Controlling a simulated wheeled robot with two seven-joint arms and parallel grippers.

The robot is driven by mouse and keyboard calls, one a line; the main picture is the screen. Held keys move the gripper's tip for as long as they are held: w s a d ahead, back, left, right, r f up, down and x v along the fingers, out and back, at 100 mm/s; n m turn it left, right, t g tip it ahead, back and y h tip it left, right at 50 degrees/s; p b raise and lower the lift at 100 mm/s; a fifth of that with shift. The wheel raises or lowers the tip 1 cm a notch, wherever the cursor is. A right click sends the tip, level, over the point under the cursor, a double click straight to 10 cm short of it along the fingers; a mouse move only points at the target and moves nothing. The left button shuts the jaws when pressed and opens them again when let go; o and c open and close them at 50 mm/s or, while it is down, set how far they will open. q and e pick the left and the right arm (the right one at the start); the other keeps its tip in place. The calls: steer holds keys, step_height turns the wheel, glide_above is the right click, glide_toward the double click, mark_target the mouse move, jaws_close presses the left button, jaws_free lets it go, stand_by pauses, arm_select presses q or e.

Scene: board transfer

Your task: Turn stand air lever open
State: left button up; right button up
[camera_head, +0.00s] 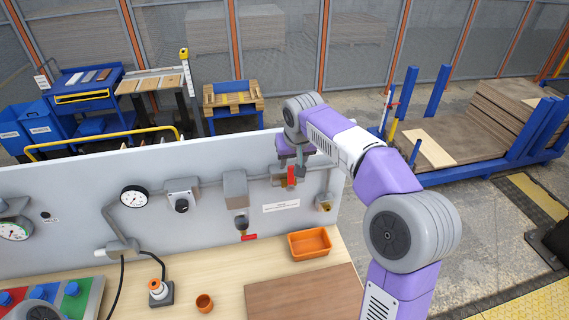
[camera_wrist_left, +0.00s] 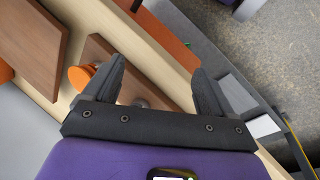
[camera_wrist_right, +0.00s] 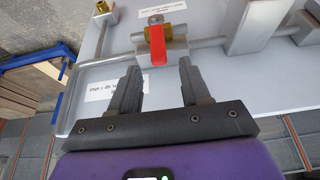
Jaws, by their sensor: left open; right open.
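The air lever is a red handle on a brass valve on the grey panel; in the right wrist view the red lever (camera_wrist_right: 157,46) lies ahead of my right gripper, between the lines of its fingers. In the head view the same lever (camera_head: 291,176) shows at the panel's right part, beside my right gripper (camera_head: 298,165). My right gripper (camera_wrist_right: 160,82) is open and empty, its fingertips just short of the lever. My left gripper (camera_wrist_left: 160,75) is open and empty above the bench; it is not seen in the head view.
A second red lever (camera_head: 249,237) sits on a valve lower on the panel (camera_head: 90,190). Pipes and a gauge (camera_head: 134,198) stand out from the panel.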

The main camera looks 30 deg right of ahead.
mark_target(291, 167)
steer(key=shift+s+x, duration=0.15)
steer(key=shift+x, duration=1.45)
steer(key=shift+s+x, duration=0.15)
steer(key=shift+x, duration=1.4)
steer(key=shift+f, duration=0.15)
steer(key=shift+w, duration=0.1)
jaws_close()
